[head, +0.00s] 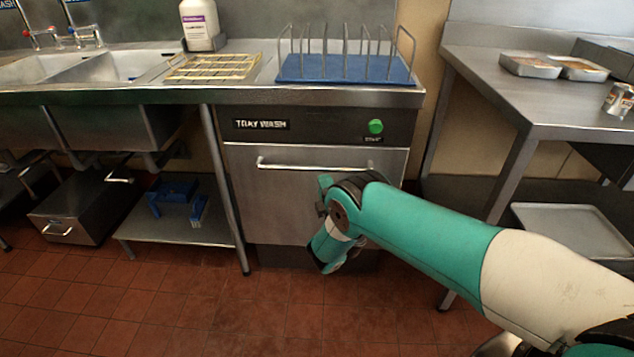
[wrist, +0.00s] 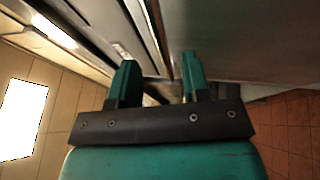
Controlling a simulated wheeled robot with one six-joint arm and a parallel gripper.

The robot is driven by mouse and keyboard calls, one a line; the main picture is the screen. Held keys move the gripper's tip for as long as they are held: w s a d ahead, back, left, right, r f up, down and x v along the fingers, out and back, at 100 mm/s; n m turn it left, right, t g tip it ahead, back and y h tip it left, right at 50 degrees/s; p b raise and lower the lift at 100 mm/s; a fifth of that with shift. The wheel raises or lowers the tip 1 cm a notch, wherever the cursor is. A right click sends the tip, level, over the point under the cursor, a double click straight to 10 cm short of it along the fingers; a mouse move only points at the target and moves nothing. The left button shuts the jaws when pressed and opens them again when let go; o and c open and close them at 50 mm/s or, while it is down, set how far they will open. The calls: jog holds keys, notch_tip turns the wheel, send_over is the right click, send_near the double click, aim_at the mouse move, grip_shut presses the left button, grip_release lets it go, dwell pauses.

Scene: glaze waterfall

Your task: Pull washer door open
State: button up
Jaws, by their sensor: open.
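A horizontal bar handle (head: 285,166) runs along the door's upper part. My gripper (head: 325,187) is in front of the door, close to the right half of the handle; the arm hides part of the door there. In the wrist view my gripper (wrist: 160,65) is open, with its two teal fingers apart. Long bright edges pass between and beyond the fingertips; I cannot tell whether the handle is between them.
A green button (head: 375,126) is on the panel's right. A blue rack (head: 345,68) and a yellow grid (head: 212,67) sit on the counter above. A steel table (head: 500,70) stands at the right, a low shelf (head: 180,229) at the left. The tiled floor before the door is clear.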

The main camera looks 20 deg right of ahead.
aim_at(317, 169)
jog(key=shift+w+f+b, duration=0.15)
jog(key=shift+w+b, duration=0.6)
jog(key=shift+b, duration=2.6)
jog(key=shift+w+a+r+p, duration=0.1)
jog(key=shift+w+r+p, duration=0.2)
jog(key=shift+w, duration=0.65)
jog(key=shift+w+a+r+p, duration=0.1)
jog(key=shift+w+r+p, duration=0.15)
jog(key=shift+w, duration=0.7)
jog(key=shift+w+a+r+p, duration=0.1)
jog(key=shift+w+r+p, duration=0.2)
jog(key=shift+w, duration=0.65)
grip_shut()
